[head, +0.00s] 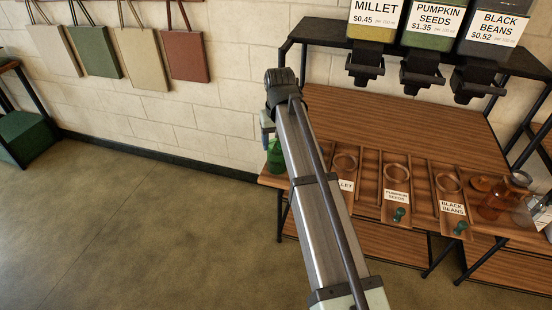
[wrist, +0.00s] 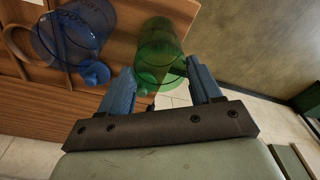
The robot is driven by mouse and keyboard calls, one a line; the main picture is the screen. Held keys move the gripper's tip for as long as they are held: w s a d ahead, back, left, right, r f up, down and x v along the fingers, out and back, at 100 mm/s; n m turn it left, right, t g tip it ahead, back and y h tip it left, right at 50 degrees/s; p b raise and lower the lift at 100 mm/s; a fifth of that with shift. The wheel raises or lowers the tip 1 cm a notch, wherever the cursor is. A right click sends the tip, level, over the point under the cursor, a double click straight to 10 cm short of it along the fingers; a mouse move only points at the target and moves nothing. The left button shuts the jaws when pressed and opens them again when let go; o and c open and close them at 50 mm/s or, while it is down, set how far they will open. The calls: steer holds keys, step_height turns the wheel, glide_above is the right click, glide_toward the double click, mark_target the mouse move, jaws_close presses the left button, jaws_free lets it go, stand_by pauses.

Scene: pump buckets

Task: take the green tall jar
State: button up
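The green jar (wrist: 158,42) is see-through and stands at the corner of the wooden table. In the wrist view it lies ahead of my gripper (wrist: 160,68), whose blue fingers are spread, one on each side of the jar's near end. I cannot tell whether either finger touches it. In the head view the green jar (head: 274,156) shows at the table's left end, just below my gripper (head: 267,138), partly hidden by my arm.
A blue see-through jar (wrist: 75,35) stands left of the green one in the wrist view. Trays with rings sit under the dispensers (head: 420,70). An orange-brown jar (head: 497,200) stands at the table's right. Open floor (head: 130,220) lies left of the table.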

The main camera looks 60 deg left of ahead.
steer(key=c, duration=0.4)
step_height(320, 180, up, 6)
stand_by(1.1)
